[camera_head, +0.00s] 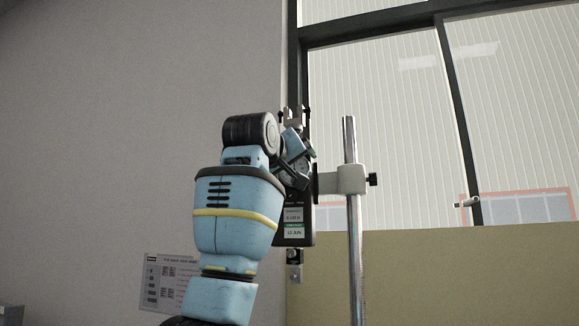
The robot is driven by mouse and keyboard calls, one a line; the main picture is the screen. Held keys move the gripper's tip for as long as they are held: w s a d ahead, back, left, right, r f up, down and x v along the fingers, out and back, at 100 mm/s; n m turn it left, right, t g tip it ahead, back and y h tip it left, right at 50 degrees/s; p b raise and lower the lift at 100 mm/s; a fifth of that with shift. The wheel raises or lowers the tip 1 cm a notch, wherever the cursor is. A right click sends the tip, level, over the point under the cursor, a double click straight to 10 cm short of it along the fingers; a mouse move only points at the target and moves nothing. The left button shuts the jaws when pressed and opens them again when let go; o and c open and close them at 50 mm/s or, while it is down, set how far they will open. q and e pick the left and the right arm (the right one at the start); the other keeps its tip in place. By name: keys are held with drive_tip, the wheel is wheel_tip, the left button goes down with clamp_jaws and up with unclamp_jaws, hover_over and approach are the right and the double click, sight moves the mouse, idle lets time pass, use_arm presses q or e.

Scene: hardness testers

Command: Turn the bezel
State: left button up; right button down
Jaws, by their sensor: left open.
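A dark tester (308,230) with small light label panels is clamped to the upright metal post (350,140). The upper part of the tester, where a greyish round dial with its bezel seems to sit, is mostly hidden behind my left arm. My left gripper (294,177) is at the front of that upper part, its dark fingers open and small in the picture. I cannot tell whether the fingers touch the bezel or are apart from it. My right gripper is not in view.
A pale clamp block (346,179) with a black knob joins the tester to the post on the right. A printed sheet (165,282) is at the lower left by the grey wall. A dark-framed window (385,110) is behind. Free room lies right of the post.

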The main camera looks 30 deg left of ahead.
use_arm(q)
drive_tip(key=shift+c, duration=0.3)
drive_tip(key=c, duration=0.9)
drive_tip(key=shift+n, duration=1.5)
drive_tip(key=o, duration=1)
drive_tip(key=shift+c, duration=0.2)
drive_tip(key=shift+s, duration=0.1)
drive_tip(key=v, duration=0.7)
drive_tip(key=shift+s, duration=0.35)
